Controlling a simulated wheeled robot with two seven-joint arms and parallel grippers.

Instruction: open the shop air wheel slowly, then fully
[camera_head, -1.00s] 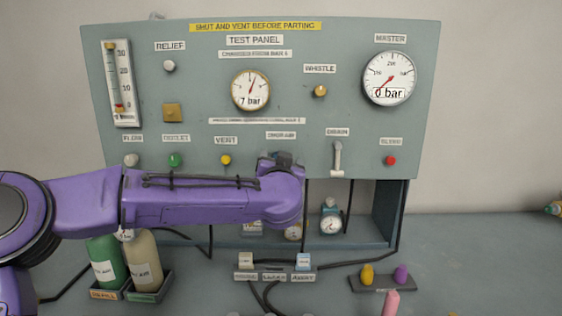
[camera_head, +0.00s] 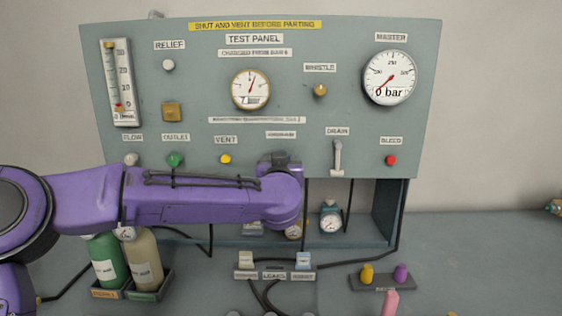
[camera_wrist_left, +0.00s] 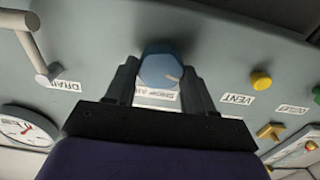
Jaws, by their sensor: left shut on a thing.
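The shop air wheel is a blue knob (camera_wrist_left: 158,66) on the grey-green test panel (camera_head: 300,60), seen in the left wrist view with its label (camera_wrist_left: 158,94) beside it. A pale mark shows on the knob. My left gripper (camera_wrist_left: 161,78) is shut on it, one dark finger on each side. In the head view my purple left arm reaches in from the left and hides the knob. The test panel gauge (camera_head: 250,89) reads about 7 bar. The master gauge (camera_head: 389,77) reads 0 bar. My right gripper is in neither view.
The drain lever (camera_head: 337,157) and red bleed knob (camera_head: 391,160) are right of my gripper; the yellow vent knob (camera_head: 225,159) is left. Below my arm stand green (camera_head: 105,260) and beige (camera_head: 145,261) bottles. Hoses run over the bench.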

